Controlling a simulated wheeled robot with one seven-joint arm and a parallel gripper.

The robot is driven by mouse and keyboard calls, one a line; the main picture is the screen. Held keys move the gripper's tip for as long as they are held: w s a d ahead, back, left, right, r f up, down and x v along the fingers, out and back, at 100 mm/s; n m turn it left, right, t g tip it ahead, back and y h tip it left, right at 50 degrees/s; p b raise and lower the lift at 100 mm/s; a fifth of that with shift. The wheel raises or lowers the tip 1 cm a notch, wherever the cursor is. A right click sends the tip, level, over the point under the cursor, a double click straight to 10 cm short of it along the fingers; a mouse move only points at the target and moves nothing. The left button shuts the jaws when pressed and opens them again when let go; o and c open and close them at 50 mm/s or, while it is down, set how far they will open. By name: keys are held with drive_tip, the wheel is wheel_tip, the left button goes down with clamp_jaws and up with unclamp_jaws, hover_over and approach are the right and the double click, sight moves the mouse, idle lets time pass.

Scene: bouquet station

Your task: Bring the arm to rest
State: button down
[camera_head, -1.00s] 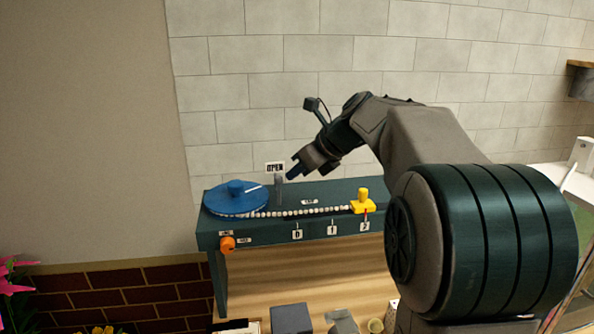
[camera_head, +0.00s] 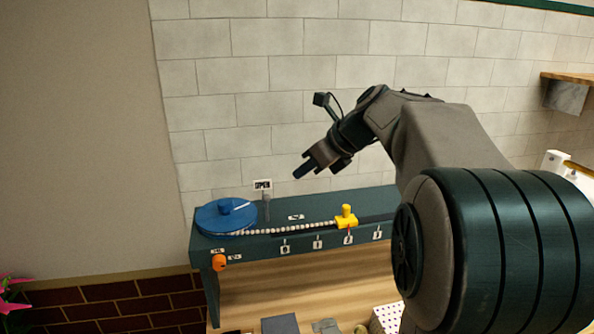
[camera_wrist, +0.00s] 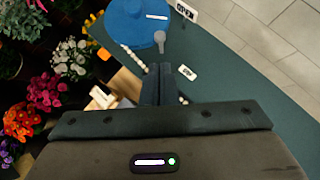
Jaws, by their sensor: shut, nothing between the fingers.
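My gripper (camera_head: 303,172) is in the air above the green bench (camera_head: 262,247), near the tiled wall, with nothing held. In the wrist view my gripper (camera_wrist: 164,72) shows its two fingers together, pointing toward the grey post (camera_wrist: 160,42) and the blue disc (camera_wrist: 138,22). In the head view the blue disc (camera_head: 227,217) lies at the bench's left end, and the grey post (camera_head: 266,208) stands beside it under a sign reading OPEN (camera_head: 263,185). My arm is bent and raised.
A row of white beads (camera_head: 290,229) runs from the disc to a yellow slider (camera_head: 346,218) on the bench. An orange knob (camera_head: 219,262) is on the bench front. Several flowers (camera_wrist: 46,92) fill the left of the wrist view. A wooden shelf (camera_head: 568,78) is at the right.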

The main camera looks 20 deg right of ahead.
drive_tip(key=shift+s+r, duration=0.1)
drive_tip(key=shift+r, duration=0.05)
drive_tip(key=s+a+f+n+g+h+b, duration=0.2)
drive_tip(key=s+f+n+h+b, duration=0.4)
drive_tip(key=s+f+n, duration=1.7)
drive_tip(key=s+a+n, duration=0.1)
drive_tip(key=s+n, duration=0.1)
drive_tip(key=n, duration=0.2)
drive_tip(key=shift+s+f+n+g+b, duration=0.25)
drive_tip(key=shift+s+n+g+b, duration=0.05)
drive_tip(key=shift+s, duration=0.1)
